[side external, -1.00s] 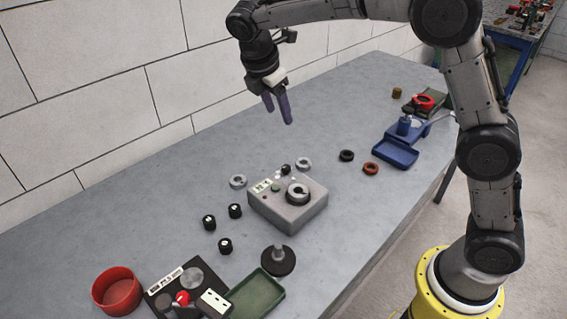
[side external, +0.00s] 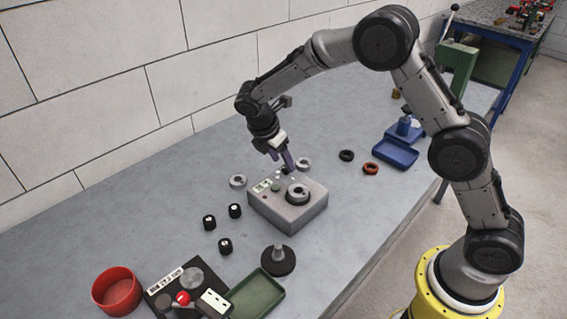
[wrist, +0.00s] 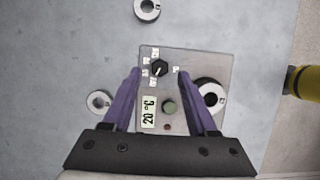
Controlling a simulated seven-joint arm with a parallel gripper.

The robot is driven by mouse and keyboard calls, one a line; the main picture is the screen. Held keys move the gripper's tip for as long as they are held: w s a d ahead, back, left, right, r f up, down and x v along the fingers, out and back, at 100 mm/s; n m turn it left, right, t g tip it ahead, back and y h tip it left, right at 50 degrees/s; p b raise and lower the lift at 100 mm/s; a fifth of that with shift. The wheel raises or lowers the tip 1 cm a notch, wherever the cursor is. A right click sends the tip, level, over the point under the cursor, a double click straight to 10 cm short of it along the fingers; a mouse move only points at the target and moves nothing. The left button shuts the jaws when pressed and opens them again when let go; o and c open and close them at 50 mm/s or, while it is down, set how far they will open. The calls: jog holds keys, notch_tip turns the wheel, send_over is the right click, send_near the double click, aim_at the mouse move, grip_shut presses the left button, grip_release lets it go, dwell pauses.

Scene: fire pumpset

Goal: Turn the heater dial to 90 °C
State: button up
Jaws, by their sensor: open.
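The heater is a grey box (side external: 290,213) in the middle of the bench. Its top also shows in the wrist view (wrist: 184,126). The black dial (wrist: 159,68) has a white pointer mark and small white labels around it, too small to read surely. A display (wrist: 149,112) on the box reads 20 °C. A green button (wrist: 169,107) and a small red light (wrist: 167,127) sit near it. My gripper (side external: 290,172) is open above the dial's end of the box. In the wrist view its purple fingers (wrist: 159,71) are on both sides of the dial, apart from it; the side view hides the dial.
Loose grey rings (side external: 238,181) and several black knobs (side external: 225,246) lie around. A black stand (side external: 278,260), green tray (side external: 258,293), red bowl (side external: 117,292) and blue tray (side external: 395,152) stand farther off.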

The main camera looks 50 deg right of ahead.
jog(key=shift+x, duration=1.1)
grip_shut()
